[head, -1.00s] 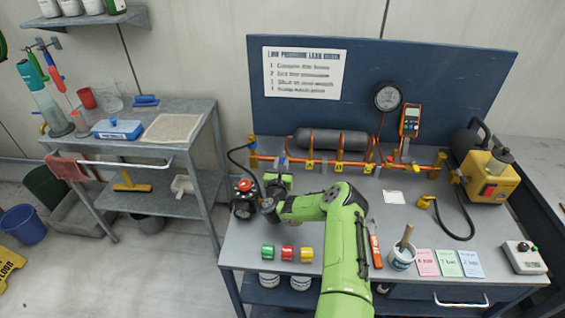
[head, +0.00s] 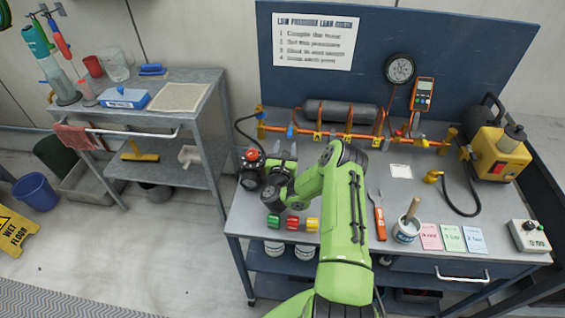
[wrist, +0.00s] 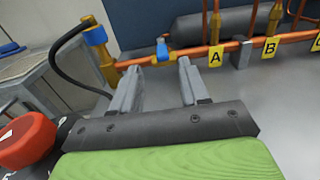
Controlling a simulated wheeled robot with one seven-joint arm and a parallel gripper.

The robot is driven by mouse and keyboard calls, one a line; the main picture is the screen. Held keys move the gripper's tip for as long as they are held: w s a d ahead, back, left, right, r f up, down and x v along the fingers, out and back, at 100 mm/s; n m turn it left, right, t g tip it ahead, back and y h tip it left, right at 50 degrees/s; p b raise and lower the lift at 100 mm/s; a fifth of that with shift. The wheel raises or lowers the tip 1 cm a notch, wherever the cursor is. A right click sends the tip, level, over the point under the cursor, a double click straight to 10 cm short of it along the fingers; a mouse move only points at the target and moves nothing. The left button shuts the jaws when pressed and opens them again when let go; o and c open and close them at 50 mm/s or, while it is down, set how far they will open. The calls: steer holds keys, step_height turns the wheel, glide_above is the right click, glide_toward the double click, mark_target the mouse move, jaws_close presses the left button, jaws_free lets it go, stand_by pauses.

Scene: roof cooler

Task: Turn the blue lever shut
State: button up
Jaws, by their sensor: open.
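The blue lever (wrist: 162,48) sits on a brass valve on the orange pipe (wrist: 205,52), left of the yellow tag A (wrist: 215,56). In the head view the blue lever (head: 291,131) is small, near the pipe's left end. My gripper (wrist: 160,68) is open and empty, its two grey fingers pointing at the pipe. The lever appears between the fingertips in the wrist view, beyond them; I see no contact. In the head view my gripper (head: 284,149) is just in front of the lever, over the bench's left side.
A dark device with a red knob (wrist: 25,138) stands close to the left of my gripper. A black hose (wrist: 62,65) runs from the pipe's left end. A grey cylinder (head: 340,112) lies behind the pipe. Green, red and yellow blocks (head: 292,222) lie in front.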

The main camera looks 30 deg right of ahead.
steer(key=v, duration=0.8)
steer(key=shift+s+a+b, duration=0.25)
steer(key=shift+a+b, duration=0.05)
steer(key=shift+b, duration=0.1)
